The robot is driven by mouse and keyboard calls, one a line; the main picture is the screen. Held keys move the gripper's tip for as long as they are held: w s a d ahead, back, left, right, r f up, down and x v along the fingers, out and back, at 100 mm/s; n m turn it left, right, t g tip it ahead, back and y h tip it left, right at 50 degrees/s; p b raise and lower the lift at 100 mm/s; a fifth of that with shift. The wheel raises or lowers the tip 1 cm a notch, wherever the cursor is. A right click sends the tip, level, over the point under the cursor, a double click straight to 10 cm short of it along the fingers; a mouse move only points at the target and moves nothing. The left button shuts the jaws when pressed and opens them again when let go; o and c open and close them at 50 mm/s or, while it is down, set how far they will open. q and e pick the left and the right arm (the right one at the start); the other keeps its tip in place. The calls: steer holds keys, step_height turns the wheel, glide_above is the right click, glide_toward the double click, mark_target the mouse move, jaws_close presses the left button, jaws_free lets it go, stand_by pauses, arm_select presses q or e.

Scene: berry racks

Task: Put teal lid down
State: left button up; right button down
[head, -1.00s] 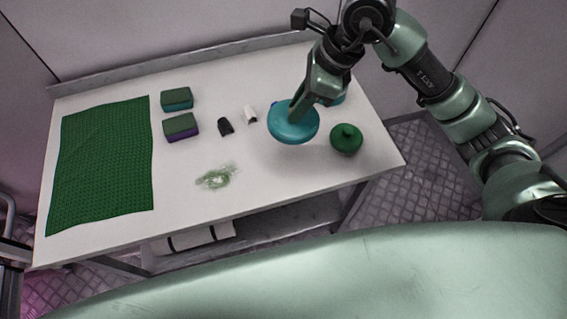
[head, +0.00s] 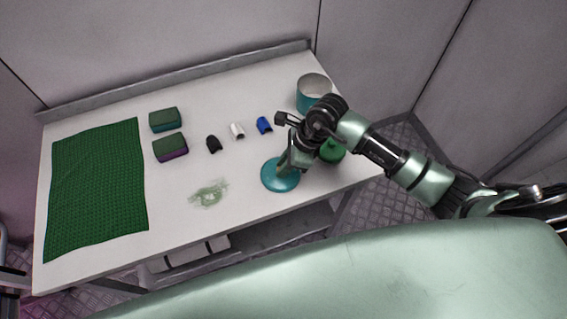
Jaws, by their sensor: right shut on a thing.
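The teal lid (head: 277,178) is a round disc near the front of the white table, right of the green smear. My right gripper (head: 289,165) is shut on it from above, with the wrist hiding part of its top right. The lid is at or just above the table top; I cannot tell if it touches. A teal pot (head: 312,97), open at the top, stands at the back right of the table. My left gripper is not in view.
A green lid (head: 332,152) sits partly hidden behind my right arm. Black (head: 213,144), white (head: 237,131) and blue (head: 264,125) small pieces lie mid-table. Two sponges (head: 165,119) and a green mat (head: 97,188) are at left. A green smear (head: 209,193) marks the front.

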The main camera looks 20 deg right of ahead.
steer(key=shift+f, duration=0.25)
steer(key=c, duration=1.7)
jaws_free()
steer(key=shift+c, duration=0.2)
steer(key=o, duration=0.4)
steer(key=shift+r, duration=0.25)
steer(key=shift+d+r, duration=0.2)
steer(key=shift+r, duration=0.1)
steer(key=b+v, duration=0.2)
steer(key=v, duration=0.9)
steer(key=shift+s+a+r, duration=0.1)
